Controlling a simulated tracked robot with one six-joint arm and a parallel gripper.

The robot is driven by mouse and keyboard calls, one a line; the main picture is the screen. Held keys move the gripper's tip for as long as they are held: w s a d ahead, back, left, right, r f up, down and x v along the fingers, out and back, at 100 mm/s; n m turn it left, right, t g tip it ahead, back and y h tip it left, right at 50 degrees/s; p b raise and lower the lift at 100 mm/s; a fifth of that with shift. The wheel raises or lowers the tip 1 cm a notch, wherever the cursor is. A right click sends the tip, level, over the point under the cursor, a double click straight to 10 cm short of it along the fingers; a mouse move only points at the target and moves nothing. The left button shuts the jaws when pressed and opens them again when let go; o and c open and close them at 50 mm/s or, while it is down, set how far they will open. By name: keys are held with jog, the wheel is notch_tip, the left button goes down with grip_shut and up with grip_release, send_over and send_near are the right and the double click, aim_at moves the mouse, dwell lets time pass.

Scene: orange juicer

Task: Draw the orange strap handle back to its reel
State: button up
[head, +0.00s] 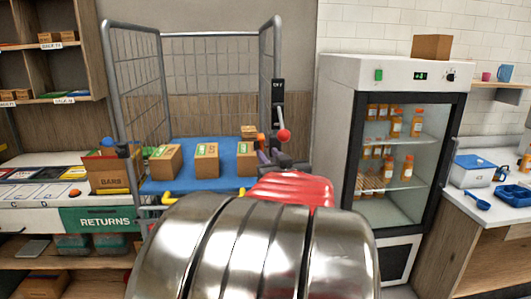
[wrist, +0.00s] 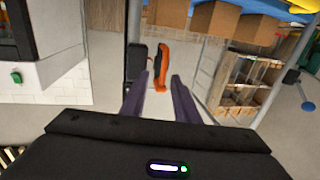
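The orange strap handle (wrist: 162,62) shows in the wrist view, with its lower end in line with the gap between my fingertips. A small orange part of it (head: 261,139) shows in the head view beside the trolley's right post. My gripper (wrist: 160,78) is open, its two purple fingers apart on either side of the handle. I see gaps beside the handle and cannot tell its depth between the fingers. In the head view my gripper (head: 275,158) is partly hidden by my arm. A dark block (wrist: 136,62) is left of the handle; I cannot tell whether it is the reel.
The wire trolley (head: 160,85) holds several boxes (head: 206,161) on a blue deck (head: 225,172). A black OFF panel (head: 278,92) and a red knob (head: 284,135) are by its right post. A glass-front fridge (head: 340,110) stands close on the right, a returns counter (head: 60,218) left.

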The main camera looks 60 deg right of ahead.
jog(key=v, duration=0.8)
jog(key=shift+a, duration=0.1)
dwell(0.3)
